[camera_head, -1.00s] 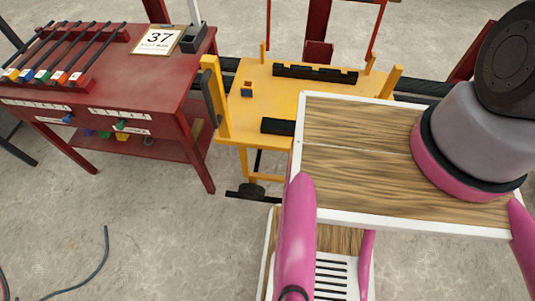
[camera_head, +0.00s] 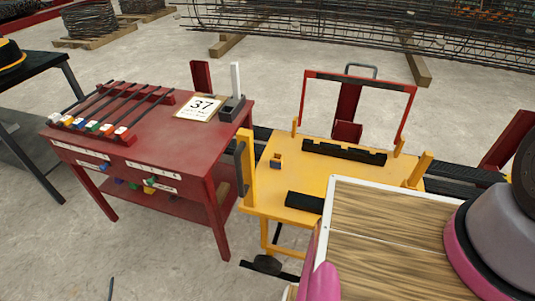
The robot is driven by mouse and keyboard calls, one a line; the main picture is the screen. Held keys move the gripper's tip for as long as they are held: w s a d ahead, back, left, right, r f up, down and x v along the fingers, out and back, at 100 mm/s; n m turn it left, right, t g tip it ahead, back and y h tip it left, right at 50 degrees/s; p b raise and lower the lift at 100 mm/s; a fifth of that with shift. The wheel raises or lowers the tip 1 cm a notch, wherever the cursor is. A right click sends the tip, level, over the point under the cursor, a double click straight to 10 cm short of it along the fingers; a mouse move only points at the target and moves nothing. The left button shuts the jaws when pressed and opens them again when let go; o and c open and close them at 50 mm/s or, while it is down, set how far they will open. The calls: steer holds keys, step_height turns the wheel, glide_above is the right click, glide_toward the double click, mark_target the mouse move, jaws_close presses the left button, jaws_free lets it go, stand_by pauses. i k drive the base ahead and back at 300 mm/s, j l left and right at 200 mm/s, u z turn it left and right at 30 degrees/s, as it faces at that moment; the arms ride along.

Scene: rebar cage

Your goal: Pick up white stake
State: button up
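On the red table (camera_head: 165,140) at the left lies a row of dark rods (camera_head: 122,104) with coloured ends toward the near edge. The leftmost rod has a white end block (camera_head: 55,118); the rightmost one also has a pale end (camera_head: 121,132) with marks on it. A plain white upright bar (camera_head: 236,80) stands in a black holder (camera_head: 232,108) at the table's far right corner. I cannot tell which of these is the white stake. My gripper is not in view; only pink and grey parts of my own body show at the lower right.
A card reading 37 (camera_head: 201,107) lies by the holder. A yellow cart (camera_head: 300,170) with black racks stands right of the table. A black table (camera_head: 32,85) is at the left edge. A rebar cage (camera_head: 370,30) lies behind.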

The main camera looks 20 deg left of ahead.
mark_target(235, 75)
steer(key=k+j, duration=0.2)
steer(key=k+j+u, duration=0.1)
steer(key=j, duration=0.35)
steer(key=k+j, duration=0.2)
steer(key=i+j, duration=0.1)
steer(key=j, duration=0.3)
steer(key=i+j+u, duration=0.1)
steer(key=j, duration=0.25)
steer(key=i+j, duration=0.1)
steer(key=j, duration=0.3)
steer(key=i+j+u, duration=0.1)
steer(key=j, duration=0.25)
steer(key=i+j, duration=0.15)
steer(key=j, duration=0.2)
steer(key=i+j+u, duration=0.1)
steer(key=j, duration=0.3)
